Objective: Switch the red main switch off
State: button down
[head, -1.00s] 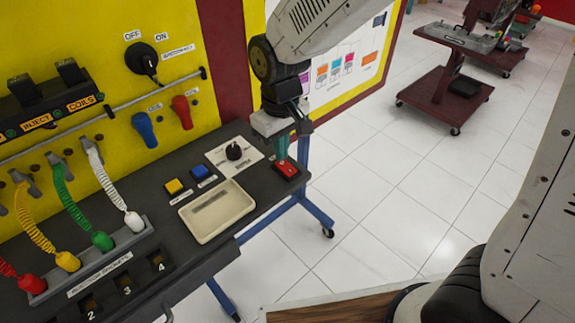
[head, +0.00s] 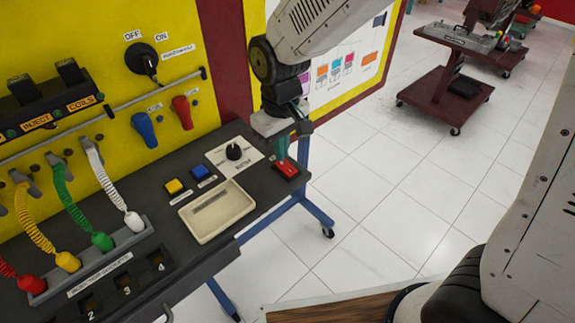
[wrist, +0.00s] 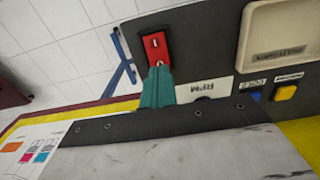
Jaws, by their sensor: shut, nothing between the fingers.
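The red main switch (head: 288,169) is a red rocker in a dark frame at the right end of the dark bench top. In the wrist view the red switch (wrist: 155,47) shows white marks on its face. My gripper (head: 282,156) points down at it, its teal fingers together and empty. In the wrist view the gripper fingertips (wrist: 158,68) overlap the near end of the rocker and seem to touch it. That end is partly hidden by the fingers. I cannot tell clearly which way the rocker is tilted.
A black RPM knob (head: 234,151), a blue button (head: 200,172), a yellow button (head: 174,186) and a cream tray (head: 217,211) lie left of the switch. The yellow panel (head: 215,60) stands behind. Open tiled floor lies to the right.

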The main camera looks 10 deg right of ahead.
aim_at(282, 163)
jog(key=shift+f, duration=0.9)
jog(key=shift+r, duration=3.55)
jog(key=s+d+r+m, duration=0.3)
jog(key=s+d+r, duration=0.1)
jog(key=s+d, duration=0.5)
jog(key=s+d+r+m+t, duration=0.1)
jog(key=s+d+r+m, duration=0.2)
jog(key=s+d, duration=0.7)
jog(key=shift+s+d+r+m, duration=0.25)
jog(key=shift+d+r+m, duration=0.15)
jog(key=shift+d+r, duration=0.45)
jog(key=shift+f, duration=0.1)
